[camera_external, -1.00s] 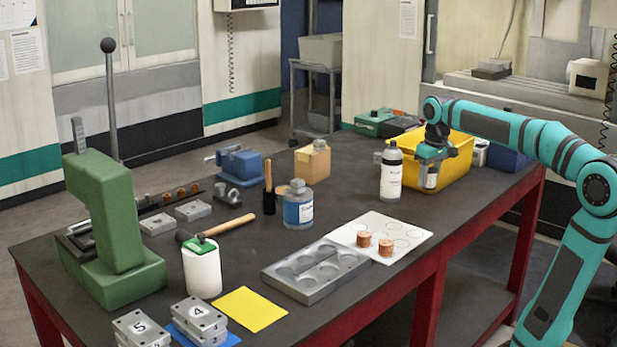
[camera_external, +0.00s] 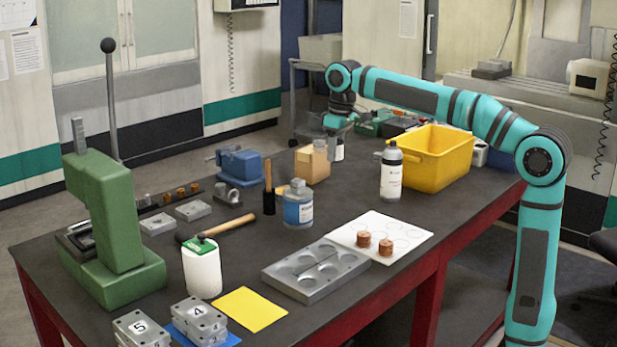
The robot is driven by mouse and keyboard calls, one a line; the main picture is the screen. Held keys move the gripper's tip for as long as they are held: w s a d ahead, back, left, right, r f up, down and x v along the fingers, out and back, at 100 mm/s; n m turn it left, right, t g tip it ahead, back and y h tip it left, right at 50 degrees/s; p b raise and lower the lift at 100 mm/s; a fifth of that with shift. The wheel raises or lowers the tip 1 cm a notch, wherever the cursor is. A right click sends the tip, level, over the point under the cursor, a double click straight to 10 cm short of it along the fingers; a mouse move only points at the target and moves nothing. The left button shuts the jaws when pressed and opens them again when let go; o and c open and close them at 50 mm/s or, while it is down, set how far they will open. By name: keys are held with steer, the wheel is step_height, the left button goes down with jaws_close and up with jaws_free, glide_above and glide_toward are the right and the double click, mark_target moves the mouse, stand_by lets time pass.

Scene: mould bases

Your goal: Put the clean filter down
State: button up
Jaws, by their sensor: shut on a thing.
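My gripper (camera_external: 338,138) is near the far edge of the dark workbench, just right of and behind a tan block. It is shut on a small pale cylinder, which I take to be the clean filter (camera_external: 339,152). The filter hangs upright below the jaws. Its top is hidden by the gripper and its left side is close to the block's outline. I cannot tell whether it touches the bench.
The tan block (camera_external: 311,166) is close by on the left. A yellow bin (camera_external: 438,160) and a white bottle (camera_external: 391,175) stand to the right. Green and dark boxes (camera_external: 374,122) lie behind. A blue-labelled jar (camera_external: 298,207) stands nearer. Bare bench (camera_external: 345,190) lies between.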

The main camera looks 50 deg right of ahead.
steer(key=w+a+r+n, duration=0.2)
steer(key=w+a, duration=0.1)
steer(key=a, duration=1)
steer(key=w+a+r+n, duration=0.1)
steer(key=w+a+n, duration=0.15)
steer(key=a, duration=1.05)
steer(key=s+a+n, duration=0.2)
steer(key=s+a, duration=0.1)
steer(key=a, duration=0.9)
steer(key=s+a+n, duration=0.3)
steer(key=a, duration=1)
steer(key=a+f+n, duration=0.1)
steer(key=a+f, duration=0.3)
steer(key=f, duration=0.1)
steer(key=a+f+n, duration=0.1)
steer(key=a+f, duration=0.3)
steer(key=f, duration=0.2)
steer(key=a+f+n+g+y, duration=0.1)
steer(key=a+f, duration=0.3)
steer(key=f, duration=0.2)
steer(key=shift+s+a, duration=0.2)
steer(key=shift+a, duration=0.15)
steer(key=shift+f, duration=2.45)
steer(key=shift+f, duration=0.2)
steer(key=o, duration=1)
